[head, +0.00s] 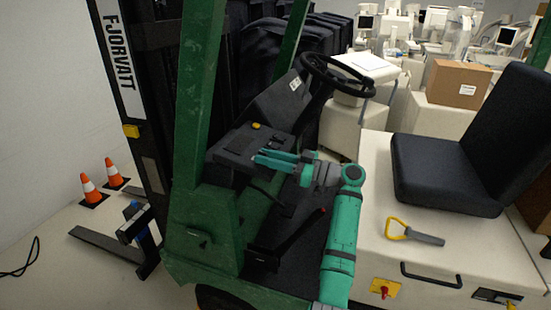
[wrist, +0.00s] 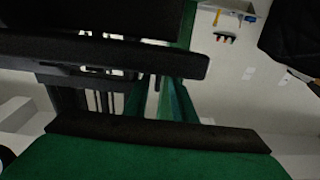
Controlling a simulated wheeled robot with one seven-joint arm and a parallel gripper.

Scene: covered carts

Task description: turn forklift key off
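The green forklift fills the middle of the head view. Its dark dashboard (head: 240,147) carries a yellow button (head: 256,126) and small dark controls. I cannot make out a key on the dashboard. A red knob or key on a yellow plate (head: 383,290) is on the pale seat base; I cannot tell whether it is the task's key. My teal gripper (head: 259,159) points left at the dashboard's right edge. Its fingertips are small and overlap the panel, so contact and opening are unclear. The wrist view shows dark bars and a green surface (wrist: 150,160), with no key recognisable.
The steering wheel (head: 337,75) is above and right of my gripper. A green post (head: 200,95) stands to the left. A black seat (head: 445,172) and a yellow-handled tool (head: 412,234) are on the right. Orange cones (head: 114,171) stand at far left.

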